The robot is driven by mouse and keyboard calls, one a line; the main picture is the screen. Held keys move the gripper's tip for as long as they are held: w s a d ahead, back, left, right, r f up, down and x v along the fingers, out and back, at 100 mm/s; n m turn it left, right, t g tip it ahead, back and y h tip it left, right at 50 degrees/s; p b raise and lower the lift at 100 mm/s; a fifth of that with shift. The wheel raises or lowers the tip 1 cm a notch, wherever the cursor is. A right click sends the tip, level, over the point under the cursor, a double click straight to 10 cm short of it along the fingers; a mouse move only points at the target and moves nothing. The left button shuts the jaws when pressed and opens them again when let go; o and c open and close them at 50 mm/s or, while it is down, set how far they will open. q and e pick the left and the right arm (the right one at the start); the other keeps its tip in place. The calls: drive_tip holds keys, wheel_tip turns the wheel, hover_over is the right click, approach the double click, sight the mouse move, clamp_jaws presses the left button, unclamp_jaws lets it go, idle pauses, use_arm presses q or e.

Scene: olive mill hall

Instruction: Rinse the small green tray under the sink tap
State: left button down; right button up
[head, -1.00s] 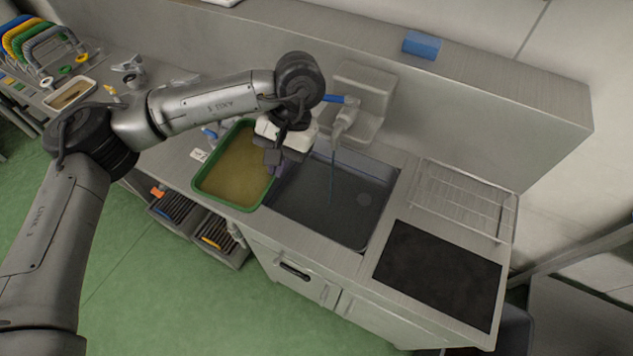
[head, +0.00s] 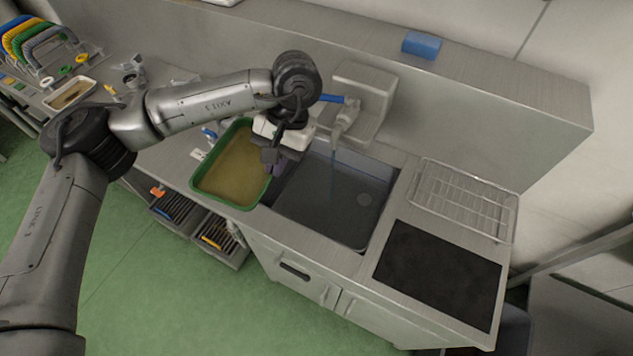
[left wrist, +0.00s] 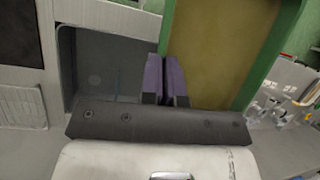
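The small green tray (head: 197,172) has a green rim and a brownish-yellow floor. It is just left of the sink basin (head: 350,215); I cannot tell whether it rests on the worktop or is slightly raised. My left gripper (head: 275,167) is at its right rim. In the left wrist view, the purple fingers (left wrist: 166,80) are close together on the green tray's edge (left wrist: 165,28). The tap (head: 345,118) with a blue lever stands behind the basin, and a thin bluish stream runs down from it. My right gripper is not in view.
A wire drying rack (head: 465,198) and a black mat (head: 437,273) lie right of the basin. A blue block (head: 421,45) sits on the back ledge. A shallow pale tray (head: 70,94) and several small tools are at the far left.

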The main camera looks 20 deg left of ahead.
use_arm(q)
drive_tip(key=shift+d, duration=0.3)
drive_tip(key=shift+a, duration=0.25)
drive_tip(key=shift+w+a, duration=0.1)
drive_tip(key=shift+a, duration=0.3)
drive_tip(key=shift+d, duration=0.25)
drive_tip(key=shift+d, duration=0.4)
drive_tip(key=shift+a, duration=0.2)
drive_tip(key=shift+a, duration=0.45)
drive_tip(key=shift+d, duration=0.3)
drive_tip(key=shift+d, duration=0.35)
